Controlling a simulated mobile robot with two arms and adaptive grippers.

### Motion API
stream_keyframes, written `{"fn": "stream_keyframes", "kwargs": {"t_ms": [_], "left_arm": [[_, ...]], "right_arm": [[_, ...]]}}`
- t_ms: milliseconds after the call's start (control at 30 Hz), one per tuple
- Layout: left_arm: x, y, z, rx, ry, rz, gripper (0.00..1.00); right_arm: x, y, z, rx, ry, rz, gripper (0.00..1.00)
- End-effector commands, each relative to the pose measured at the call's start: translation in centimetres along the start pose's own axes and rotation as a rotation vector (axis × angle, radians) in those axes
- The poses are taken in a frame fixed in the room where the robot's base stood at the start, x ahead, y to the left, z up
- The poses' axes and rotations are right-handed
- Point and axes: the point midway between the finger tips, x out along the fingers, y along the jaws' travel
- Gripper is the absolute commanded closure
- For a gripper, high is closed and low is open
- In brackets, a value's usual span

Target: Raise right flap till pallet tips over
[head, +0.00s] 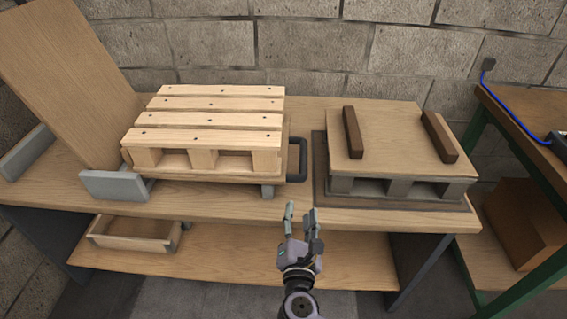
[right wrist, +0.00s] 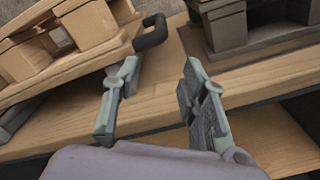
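The slatted wooden pallet (head: 208,120) lies flat on the right flap (head: 225,179), a thin wooden board low over the bench. A dark handle (head: 302,160) sticks out from the flap's right edge. It also shows in the right wrist view (right wrist: 152,33), with part of the pallet (right wrist: 90,22) at upper left. My right gripper (head: 302,209) is open and empty at the bench's front edge, nearer than the handle and apart from it. Its fingers (right wrist: 159,66) are spread below the handle in the right wrist view. My left gripper is not in view.
A tilted board (head: 72,75) stands raised at the left, beside grey blocks (head: 115,186). A second base with a wooden top and two dark bars (head: 352,132) stands right of the handle. Bare bench top shows between the handle and second base.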

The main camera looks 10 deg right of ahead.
Motion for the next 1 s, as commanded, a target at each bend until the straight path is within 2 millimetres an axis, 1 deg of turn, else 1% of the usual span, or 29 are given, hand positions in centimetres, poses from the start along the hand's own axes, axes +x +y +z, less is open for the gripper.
{"fn": "stream_keyframes", "kwargs": {"t_ms": [67,167,267,333,467,700,800,900,1000], "left_arm": [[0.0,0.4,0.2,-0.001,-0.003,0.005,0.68],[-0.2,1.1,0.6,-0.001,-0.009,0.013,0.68],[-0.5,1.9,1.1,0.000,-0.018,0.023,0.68],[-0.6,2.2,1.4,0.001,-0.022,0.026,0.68],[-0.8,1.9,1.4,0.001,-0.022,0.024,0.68],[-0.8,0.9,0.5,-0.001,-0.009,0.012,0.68],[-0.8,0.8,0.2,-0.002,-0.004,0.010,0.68],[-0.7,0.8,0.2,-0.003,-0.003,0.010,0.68],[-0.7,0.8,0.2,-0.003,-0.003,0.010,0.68]], "right_arm": [[0.3,0.3,0.6,-0.013,-0.017,0.006,0.60],[1.4,0.4,0.8,-0.015,-0.020,0.006,0.60],[3.2,0.5,0.8,-0.013,-0.019,0.007,0.60],[4.7,0.5,0.8,-0.014,-0.019,0.007,0.60],[7.6,0.5,0.8,-0.012,-0.018,0.006,0.60],[12.8,0.4,0.8,-0.012,-0.016,0.006,0.60],[14.6,0.4,0.8,-0.010,-0.016,0.005,0.60],[15.9,0.4,0.7,-0.011,-0.014,0.005,0.60],[16.8,0.4,0.7,-0.010,-0.014,0.006,0.60]]}}
